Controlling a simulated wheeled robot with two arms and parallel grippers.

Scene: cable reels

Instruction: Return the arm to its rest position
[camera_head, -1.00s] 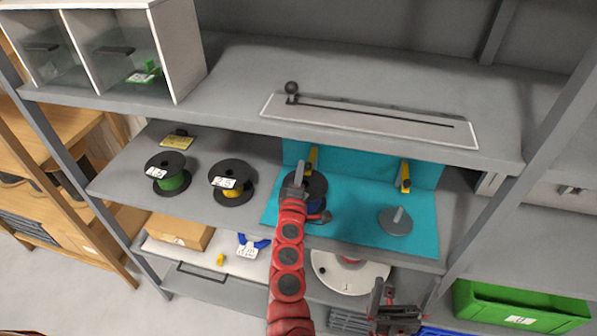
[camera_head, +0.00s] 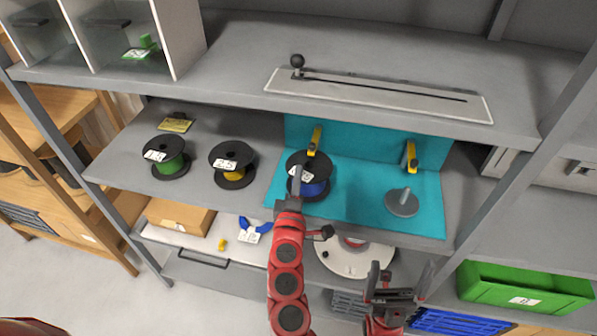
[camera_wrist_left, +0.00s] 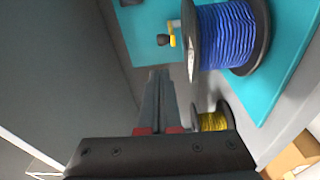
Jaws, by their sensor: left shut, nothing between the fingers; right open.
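My left gripper (camera_head: 297,178) is shut and empty, in front of the blue cable reel (camera_head: 318,188) on the teal mat in the head view. I cannot tell whether they touch in that view. In the left wrist view its closed fingers (camera_wrist_left: 158,88) point past the blue reel (camera_wrist_left: 228,37), with a gap between them. The yellow reel (camera_wrist_left: 214,121) shows beyond, lower right. My right gripper (camera_head: 400,285) is open and empty at the bottom, in front of the lower shelf.
A green reel (camera_head: 168,164) and a yellow reel (camera_head: 231,174) stand left of the teal mat (camera_head: 350,215). A grey disc with a peg (camera_head: 402,203) sits on its right. The upper shelf edge (camera_head: 230,101) overhangs. A green bin (camera_head: 520,285) is at lower right.

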